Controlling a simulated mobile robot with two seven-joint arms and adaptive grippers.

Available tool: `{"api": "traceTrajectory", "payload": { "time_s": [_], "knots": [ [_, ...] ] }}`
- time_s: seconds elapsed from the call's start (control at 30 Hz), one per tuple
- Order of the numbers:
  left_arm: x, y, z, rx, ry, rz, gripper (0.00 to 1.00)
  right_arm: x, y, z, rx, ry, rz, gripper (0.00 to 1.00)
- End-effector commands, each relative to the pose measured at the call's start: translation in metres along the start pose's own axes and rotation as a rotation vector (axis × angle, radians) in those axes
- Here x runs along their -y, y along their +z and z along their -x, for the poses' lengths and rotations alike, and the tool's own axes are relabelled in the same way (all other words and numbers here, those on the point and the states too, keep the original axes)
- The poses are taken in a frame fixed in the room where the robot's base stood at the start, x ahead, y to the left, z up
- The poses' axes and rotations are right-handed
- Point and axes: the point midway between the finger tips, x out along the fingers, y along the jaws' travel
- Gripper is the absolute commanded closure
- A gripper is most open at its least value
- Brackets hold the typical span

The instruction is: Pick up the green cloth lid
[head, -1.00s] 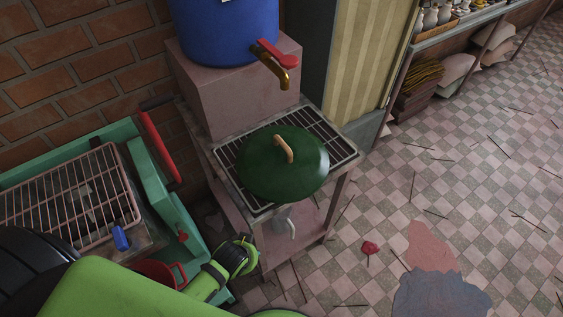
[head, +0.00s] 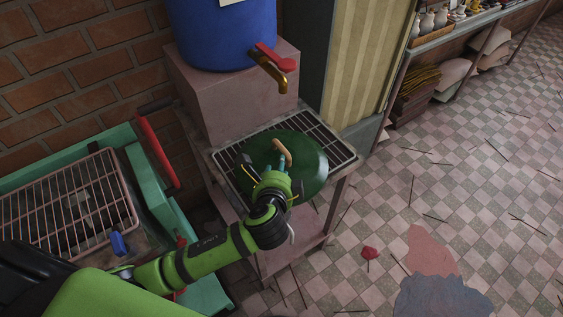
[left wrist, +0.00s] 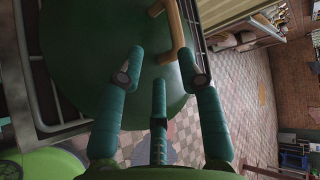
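The green lid (head: 309,164) is domed and round, with a tan arched handle (head: 283,150) on top. It lies on a metal rack (head: 328,138) on a small stand below the tap. My left gripper (head: 272,168) is over the near left part of the lid, close to the handle. In the left wrist view the fingers of my left gripper (left wrist: 160,82) are teal and spread apart, with nothing between them. The handle (left wrist: 174,38) is just beyond the fingertips there, and the lid (left wrist: 95,50) fills much of the view. My right gripper does not show.
A blue barrel (head: 222,30) with a brass tap (head: 279,78) and red lever stands on a block behind the rack. A green machine with a wire grate (head: 65,205) is at the left. Thin sticks litter the tiled floor (head: 455,180) at right.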

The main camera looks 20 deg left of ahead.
Motion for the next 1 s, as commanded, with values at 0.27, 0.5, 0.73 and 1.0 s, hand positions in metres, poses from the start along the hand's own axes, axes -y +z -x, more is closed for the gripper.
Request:
{"api": "traceTrajectory", "payload": {
  "time_s": [0.27,0.5,0.73,1.0],
  "knots": [
    [0.018,-0.001,-0.022,0.018,-0.079,-0.151,0.63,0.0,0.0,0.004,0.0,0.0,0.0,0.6],
    [0.019,0.003,-0.05,0.017,-0.077,-0.147,0.63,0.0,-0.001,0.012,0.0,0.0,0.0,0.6],
    [0.018,0.003,-0.075,0.014,-0.076,-0.143,0.63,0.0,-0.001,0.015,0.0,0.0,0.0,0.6],
    [0.018,0.002,-0.078,0.013,-0.075,-0.141,0.63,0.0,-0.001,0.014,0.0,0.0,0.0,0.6]
  ]
}}
